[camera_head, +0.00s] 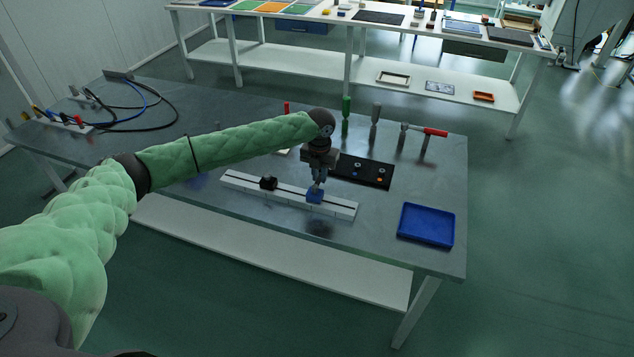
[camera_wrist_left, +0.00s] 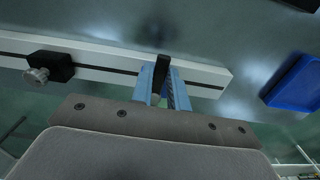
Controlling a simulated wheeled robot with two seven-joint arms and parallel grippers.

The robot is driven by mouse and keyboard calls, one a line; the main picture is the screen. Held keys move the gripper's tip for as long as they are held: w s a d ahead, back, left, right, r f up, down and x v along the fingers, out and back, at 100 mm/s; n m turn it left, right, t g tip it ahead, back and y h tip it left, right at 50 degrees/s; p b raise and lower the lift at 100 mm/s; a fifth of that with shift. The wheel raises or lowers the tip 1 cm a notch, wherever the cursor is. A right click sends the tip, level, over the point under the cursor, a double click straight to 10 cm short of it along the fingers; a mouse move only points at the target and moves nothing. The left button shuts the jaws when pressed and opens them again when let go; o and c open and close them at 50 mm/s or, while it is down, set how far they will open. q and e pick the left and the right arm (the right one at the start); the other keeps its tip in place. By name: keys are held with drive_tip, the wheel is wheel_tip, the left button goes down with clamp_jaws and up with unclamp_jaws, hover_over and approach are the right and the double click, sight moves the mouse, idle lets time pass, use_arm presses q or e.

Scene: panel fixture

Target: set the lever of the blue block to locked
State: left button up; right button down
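The blue block (camera_head: 315,197) sits on the right part of a white slotted rail (camera_head: 341,208) on the grey table. My left gripper (camera_head: 317,186) points down right over the blue block. In the left wrist view my left gripper (camera_wrist_left: 161,78) has its two fingers on either side of a black lever (camera_wrist_left: 161,66), which fills the gap between the fingertips. The fingers hide most of the block there, and I cannot read the lever's setting. My right gripper is in neither view.
A black block (camera_head: 268,183) with a metal knob sits further left on the rail. A blue tray (camera_head: 426,225) lies to the right. A dark panel (camera_head: 363,171) and several upright tools stand behind. Cables (camera_head: 142,100) lie at the far left.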

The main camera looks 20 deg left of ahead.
use_arm(q)
clamp_jaws()
drive_tip(key=shift+d, duration=0.1)
drive_tip(key=shift+s+d+m, duration=0.1)
drive_tip(key=shift+d+m, duration=0.15)
drive_tip(key=shift+m, duration=0.6)
drive_tip(key=shift+d+m, duration=0.25)
drive_tip(key=shift+m, duration=0.6)
drive_tip(key=m, duration=0.1)
drive_tip(key=d+m, duration=0.1)
drive_tip(key=m, duration=0.1)
drive_tip(key=shift+s+p, duration=0.3)
